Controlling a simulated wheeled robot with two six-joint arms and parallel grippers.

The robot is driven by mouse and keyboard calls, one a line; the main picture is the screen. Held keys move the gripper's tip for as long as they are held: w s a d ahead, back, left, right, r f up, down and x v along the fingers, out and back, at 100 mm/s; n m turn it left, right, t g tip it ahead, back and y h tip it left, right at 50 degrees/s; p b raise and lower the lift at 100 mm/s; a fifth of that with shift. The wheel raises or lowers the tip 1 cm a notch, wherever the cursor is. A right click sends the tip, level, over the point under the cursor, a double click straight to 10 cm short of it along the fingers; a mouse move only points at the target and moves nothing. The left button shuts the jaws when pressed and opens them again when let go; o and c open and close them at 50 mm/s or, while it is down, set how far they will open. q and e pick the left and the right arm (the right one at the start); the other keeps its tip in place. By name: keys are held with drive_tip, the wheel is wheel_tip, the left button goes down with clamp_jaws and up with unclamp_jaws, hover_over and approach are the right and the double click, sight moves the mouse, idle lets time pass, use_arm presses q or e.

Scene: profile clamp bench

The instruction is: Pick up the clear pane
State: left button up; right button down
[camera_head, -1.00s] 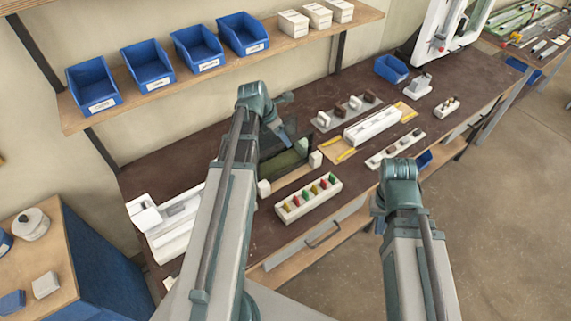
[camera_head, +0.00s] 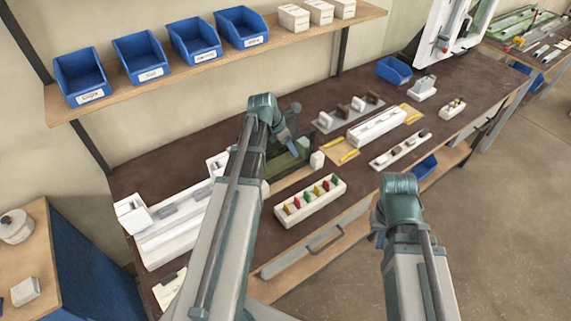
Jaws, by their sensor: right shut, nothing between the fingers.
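A greenish, see-through pane (camera_head: 287,162) stands on the bench behind my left forearm, beside a small white block (camera_head: 317,160). Its left part is hidden by my arm, and its edges are hard to make out. My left gripper (camera_head: 292,146) points down and to the right at the pane's upper part. Its fingers are too small and dark to show whether they are open or touch the pane. My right gripper (camera_head: 378,239) is shut and empty, in front of the bench's front edge, well away from the pane.
A white rack (camera_head: 310,201) with several coloured pieces stands in front of the pane. A white profile fixture (camera_head: 172,236) lies to the left. A long white block (camera_head: 376,128) and small parts stand to the right. Blue bins (camera_head: 195,40) line the shelf above.

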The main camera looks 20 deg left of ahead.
use_arm(q)
drive_tip(key=shift+f, duration=0.1)
drive_tip(key=shift+c, duration=0.2)
clamp_jaws()
drive_tip(key=shift+w, duration=0.1)
idle(0.4)
wheel_tip(320, 180, up, 10)
drive_tip(key=p, duration=1)
drive_tip(key=shift+d, duration=0.1)
